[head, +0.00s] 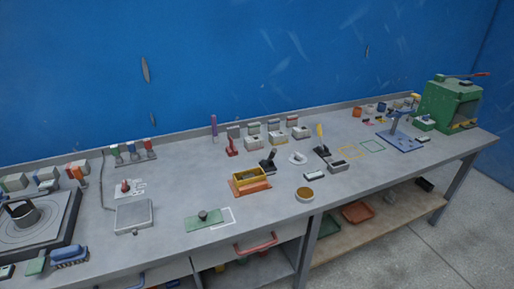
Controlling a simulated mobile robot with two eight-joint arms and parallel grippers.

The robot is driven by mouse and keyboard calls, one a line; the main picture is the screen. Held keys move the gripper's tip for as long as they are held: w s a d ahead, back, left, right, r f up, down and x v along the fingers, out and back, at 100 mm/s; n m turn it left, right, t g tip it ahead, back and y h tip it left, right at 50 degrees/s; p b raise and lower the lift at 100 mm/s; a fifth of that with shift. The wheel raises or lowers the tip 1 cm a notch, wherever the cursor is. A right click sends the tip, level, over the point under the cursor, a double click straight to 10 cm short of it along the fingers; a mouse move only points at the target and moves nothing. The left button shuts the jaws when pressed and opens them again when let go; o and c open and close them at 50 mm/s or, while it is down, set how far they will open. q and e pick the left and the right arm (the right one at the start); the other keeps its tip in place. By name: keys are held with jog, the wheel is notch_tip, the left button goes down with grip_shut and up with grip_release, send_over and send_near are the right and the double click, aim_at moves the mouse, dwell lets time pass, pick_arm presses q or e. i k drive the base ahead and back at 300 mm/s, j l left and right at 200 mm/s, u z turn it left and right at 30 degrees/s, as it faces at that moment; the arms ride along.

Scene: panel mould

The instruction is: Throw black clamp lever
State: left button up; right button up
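A black lever (269,160) stands on a dark base on the grey workbench (185,188), just behind a yellow mould-like box (250,175) on an orange base. It leans up and to the right. A small red lever (232,146) stands to the left of the black one. The pieces are too small to tell which levers are open or closed. Neither of my grippers shows in the head view.
A green plate with a knob (204,219) lies in front. A green machine (451,103) stands at the far right. Bare bench lies left of the box.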

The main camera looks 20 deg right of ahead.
aim_at(274, 151)
jog(key=i+j+z, duration=0.2)
jog(key=i+j, duration=0.2)
jog(key=i+j+z, duration=0.25)
jog(key=j, duration=0.3)
jog(key=i+z, duration=0.1)
jog(key=z, duration=0.95)
